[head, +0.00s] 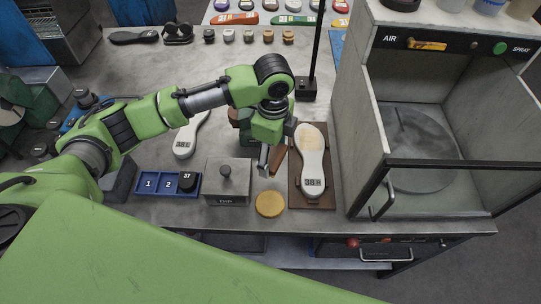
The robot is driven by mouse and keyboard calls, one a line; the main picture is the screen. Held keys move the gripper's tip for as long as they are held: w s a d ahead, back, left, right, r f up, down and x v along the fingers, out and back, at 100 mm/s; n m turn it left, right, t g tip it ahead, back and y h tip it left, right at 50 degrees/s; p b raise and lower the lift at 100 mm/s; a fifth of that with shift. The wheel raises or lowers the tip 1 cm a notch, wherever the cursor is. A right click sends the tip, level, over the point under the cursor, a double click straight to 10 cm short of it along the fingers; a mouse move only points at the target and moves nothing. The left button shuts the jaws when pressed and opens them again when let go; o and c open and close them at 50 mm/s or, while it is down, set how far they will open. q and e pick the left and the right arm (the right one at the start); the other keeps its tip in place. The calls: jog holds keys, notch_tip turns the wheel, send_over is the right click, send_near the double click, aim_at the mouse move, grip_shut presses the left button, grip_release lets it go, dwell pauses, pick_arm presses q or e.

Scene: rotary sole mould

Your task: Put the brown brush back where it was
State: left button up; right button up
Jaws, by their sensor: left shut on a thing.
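My left gripper (266,160) points down over the metal table and is shut on a slim brown thing, which I take for the brown brush (279,160). Most of the brush is hidden behind the gripper. It shows just left of the brown board (328,203) that bears a pale sole marked 38 (313,160). I cannot tell whether the brush touches the table. My right gripper is not in view.
A grey lidded box (228,190), a blue tray (147,183) and a round yellow pad (270,204) stand in front. Another sole (187,138) lies to the left. A thin black post (309,82) rises behind. The spray booth (365,130) is at the right.

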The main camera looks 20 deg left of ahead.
aim_at(272, 153)
pick_arm(q)
jog(key=w+f, duration=0.1)
jog(key=f, duration=0.1)
jog(key=w+a+f, duration=0.1)
jog(key=shift+w+a+f+p, duration=0.1)
jog(key=shift+w+f+p, duration=0.25)
jog(key=shift+w, duration=0.05)
notch_tip(272, 153, down, 3)
jog(key=shift+w+a+r+p, duration=0.1)
jog(key=shift+p, duration=0.7)
jog(key=shift+f, duration=0.35)
jog(key=shift+f, duration=0.15)
jog(key=o, duration=0.7)
